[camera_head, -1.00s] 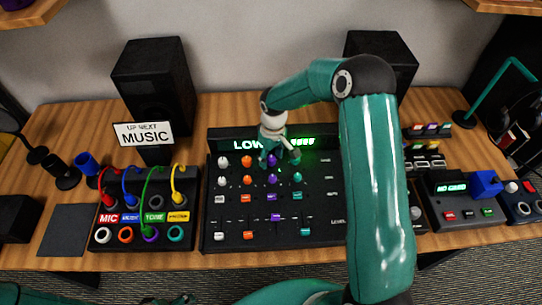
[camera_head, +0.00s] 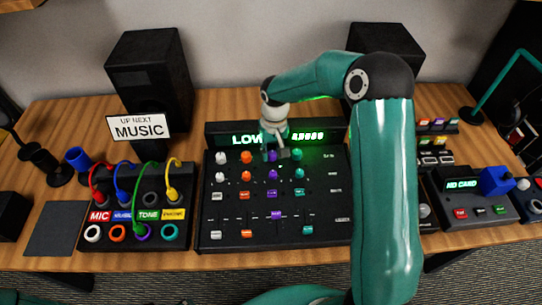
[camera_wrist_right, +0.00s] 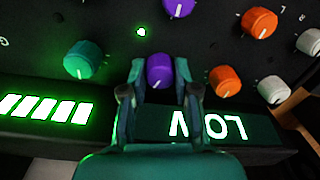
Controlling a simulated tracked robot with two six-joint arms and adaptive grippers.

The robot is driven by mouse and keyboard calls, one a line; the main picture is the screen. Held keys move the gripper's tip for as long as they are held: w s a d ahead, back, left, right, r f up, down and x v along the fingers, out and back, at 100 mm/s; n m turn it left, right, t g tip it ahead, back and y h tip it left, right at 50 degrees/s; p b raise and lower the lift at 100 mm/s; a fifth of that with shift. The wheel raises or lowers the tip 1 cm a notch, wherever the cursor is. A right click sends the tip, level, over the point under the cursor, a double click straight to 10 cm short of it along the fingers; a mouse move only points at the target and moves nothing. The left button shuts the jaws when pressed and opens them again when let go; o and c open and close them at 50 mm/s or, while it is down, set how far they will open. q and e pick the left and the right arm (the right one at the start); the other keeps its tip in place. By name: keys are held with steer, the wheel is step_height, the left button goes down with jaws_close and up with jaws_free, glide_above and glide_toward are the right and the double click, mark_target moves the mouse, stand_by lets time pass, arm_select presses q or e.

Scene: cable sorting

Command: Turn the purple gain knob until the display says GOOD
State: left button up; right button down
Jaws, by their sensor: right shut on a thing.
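The mixer (camera_head: 325,205) is a black panel with rows of coloured knobs and sliders. Its display (camera_head: 245,140) reads LOW beside green lit bars, and LOW shows upside down in the right wrist view (camera_wrist_right: 232,126). My right gripper (camera_head: 273,155) points down at the top-row purple knob (camera_wrist_right: 159,72). In the right wrist view its two fingers (camera_wrist_right: 159,85) are shut on either side of this knob. My left gripper is not in view.
Orange (camera_head: 246,157) and green (camera_head: 298,160) knobs flank the gripped one closely. A patch box (camera_head: 100,247) with coloured cables stands left. A card device (camera_head: 470,210) with a blue block stands right. Two black speakers (camera_head: 150,80) stand behind.

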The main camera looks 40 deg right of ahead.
mark_target(273, 152)
steer(key=shift+w+r, duration=0.1)
steer(key=c, duration=0.9)
jaws_free()
steer(key=shift+o, duration=0.2)
step_height(273, 152, up, 12)
steer(key=shift+d, duration=0.2)
